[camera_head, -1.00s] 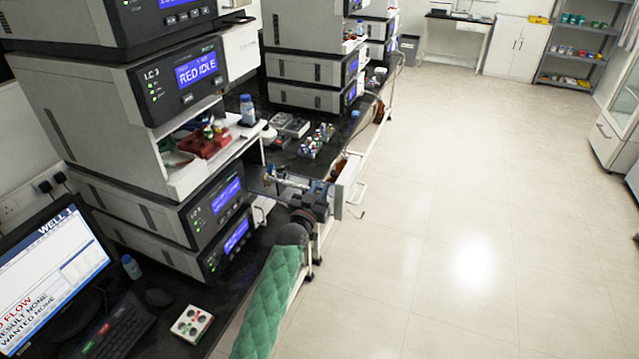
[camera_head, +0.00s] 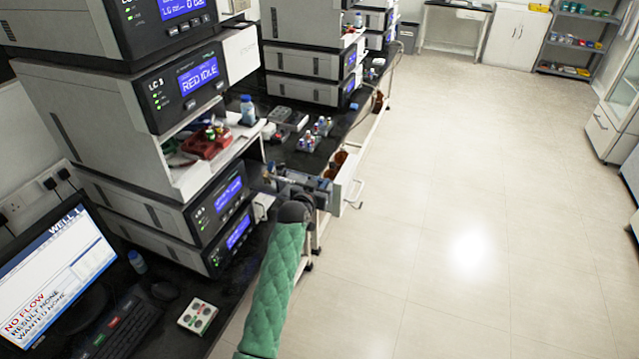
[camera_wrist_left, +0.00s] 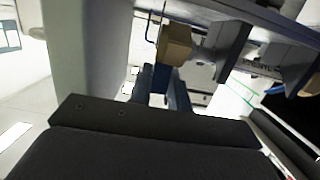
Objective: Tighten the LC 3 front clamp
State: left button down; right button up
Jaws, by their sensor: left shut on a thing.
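The LC 3 stack stands at left in the head view, its upper unit (camera_head: 180,85) showing "RED IDLE". My left arm comes up from the bottom in a green sleeve. Its gripper (camera_head: 278,178) is small and partly hidden beside the bench edge, right of the lower LC 3 units (camera_head: 222,215). In the left wrist view the blue fingers (camera_wrist_left: 161,82) are close together, with a tan block (camera_wrist_left: 175,45) at their tips. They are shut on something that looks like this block. I cannot tell for sure whether it is the front clamp. My right gripper is not in view.
A red tray of small items (camera_head: 206,143) sits in the LC 3 shelf. A blue-capped bottle (camera_head: 247,110) and a vial rack (camera_head: 314,135) stand nearby. A monitor (camera_head: 50,275), keyboard and control box (camera_head: 197,316) are in front. The floor at right is clear.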

pick_arm(q)
jog(key=shift+w, duration=0.1)
dwell(0.3)
jog(key=c, duration=1.3)
grip_release()
